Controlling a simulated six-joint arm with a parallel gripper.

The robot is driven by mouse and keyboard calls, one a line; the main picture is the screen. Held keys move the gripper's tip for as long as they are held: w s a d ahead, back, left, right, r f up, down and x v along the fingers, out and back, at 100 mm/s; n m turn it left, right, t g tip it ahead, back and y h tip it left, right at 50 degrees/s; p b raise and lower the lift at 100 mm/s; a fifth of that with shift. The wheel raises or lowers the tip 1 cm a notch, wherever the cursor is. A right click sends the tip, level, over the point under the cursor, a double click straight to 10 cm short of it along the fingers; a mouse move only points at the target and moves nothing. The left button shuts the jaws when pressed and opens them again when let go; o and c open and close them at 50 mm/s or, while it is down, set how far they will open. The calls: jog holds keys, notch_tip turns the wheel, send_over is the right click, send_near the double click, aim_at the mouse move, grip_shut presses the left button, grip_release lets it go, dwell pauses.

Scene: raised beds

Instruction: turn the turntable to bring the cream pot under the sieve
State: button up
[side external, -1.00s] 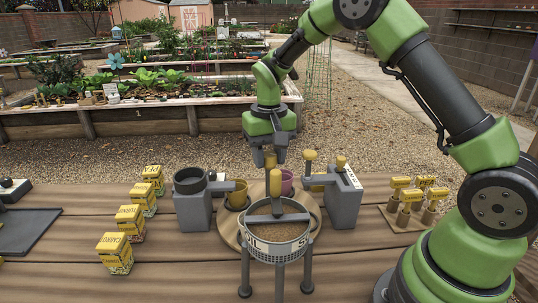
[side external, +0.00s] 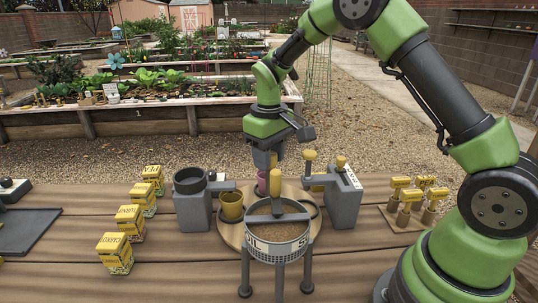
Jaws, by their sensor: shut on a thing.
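The round wooden turntable (side external: 231,238) lies on the table, partly hidden behind the sieve (side external: 278,246). The sieve is a round pan on legs, lettered, with brown soil and a grey crossbar with a yellow handle. An olive-yellow pot (side external: 232,208) stands at the turntable's left. A pink pot (side external: 261,187) stands at its back, partly covered. I cannot make out a cream pot; the sieve hides the turntable's near part. My gripper (side external: 267,160) points down behind the sieve, shut on what looks like the turntable's yellow knob (side external: 273,161); the grip is partly hidden.
A grey station with a dark ring (side external: 190,190) stands left of the turntable. A grey block with yellow knobs (side external: 345,200) stands right. Yellow seed boxes (side external: 130,222) and a dark tray (side external: 27,232) lie farther left. Yellow-topped stamps (side external: 405,195) stand on a board at right.

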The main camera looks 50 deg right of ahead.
jog(key=o, duration=0.9)
jog(key=shift+o, duration=0.2)
notch_tip(320, 180, up, 9)
jog(key=shift+r, duration=0.55)
